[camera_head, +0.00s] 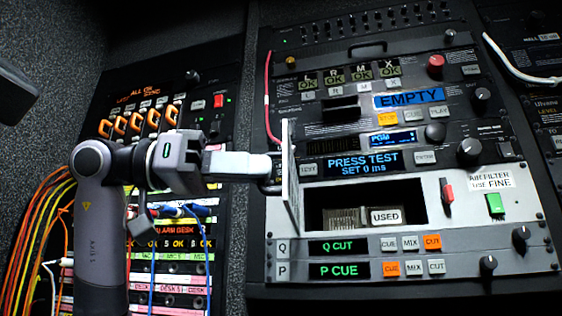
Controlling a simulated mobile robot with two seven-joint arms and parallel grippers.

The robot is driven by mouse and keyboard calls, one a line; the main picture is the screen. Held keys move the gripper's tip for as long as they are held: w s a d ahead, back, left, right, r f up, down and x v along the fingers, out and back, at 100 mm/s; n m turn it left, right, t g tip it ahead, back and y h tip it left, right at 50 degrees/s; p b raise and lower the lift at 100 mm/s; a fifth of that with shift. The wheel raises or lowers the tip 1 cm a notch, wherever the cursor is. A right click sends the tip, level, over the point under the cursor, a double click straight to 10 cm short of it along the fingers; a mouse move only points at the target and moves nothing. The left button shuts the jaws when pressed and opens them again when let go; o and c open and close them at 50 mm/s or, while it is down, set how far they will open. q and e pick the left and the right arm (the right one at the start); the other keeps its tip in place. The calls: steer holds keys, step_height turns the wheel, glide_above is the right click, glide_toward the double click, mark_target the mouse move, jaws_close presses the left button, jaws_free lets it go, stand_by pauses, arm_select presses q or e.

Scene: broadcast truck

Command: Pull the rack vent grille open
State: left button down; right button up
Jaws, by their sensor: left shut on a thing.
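The rack vent grille (290,172) is a thin pale panel seen nearly edge-on, standing out from the rack at the left side of a dark opening (405,204). My left gripper (268,180) reaches in from the left and is shut on the grille's dark handle, at the panel's left face. The fingers hide much of the handle. Inside the opening sits a pleated filter (345,217) with a label reading USED (385,216).
The silver panel around the opening carries a red lever (446,193), a green tab (495,204) and an "AIR FILTER" label (490,181). A red cable (267,95) hangs just above the grille. Orange and yellow cables (35,220) run at the left behind my arm.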

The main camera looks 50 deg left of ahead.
arm_select(q)
steer(key=shift+s+a+r+m+g+h, duration=0.15)
steer(key=shift+a+m+g+h, duration=0.25)
steer(key=shift+a, duration=0.3)
steer(key=shift+s+a+m+g+h, duration=0.15)
steer(key=shift+a+m+g+h, duration=0.1)
steer(key=shift+a+h, duration=0.35)
steer(key=shift+s+a+r+m+g+h, duration=0.15)
steer(key=shift+a+m+g+h, duration=0.15)
steer(key=shift+a, duration=0.5)
steer(key=shift+f, duration=0.1)
steer(key=c, duration=1.3)
jaws_free()
steer(key=shift+w, duration=0.1)
steer(key=shift+o, duration=0.5)
steer(key=shift+w+f, duration=0.1)
steer(key=shift+w, duration=0.25)
steer(key=shift+s, duration=0.15)
steer(key=v, duration=0.7)
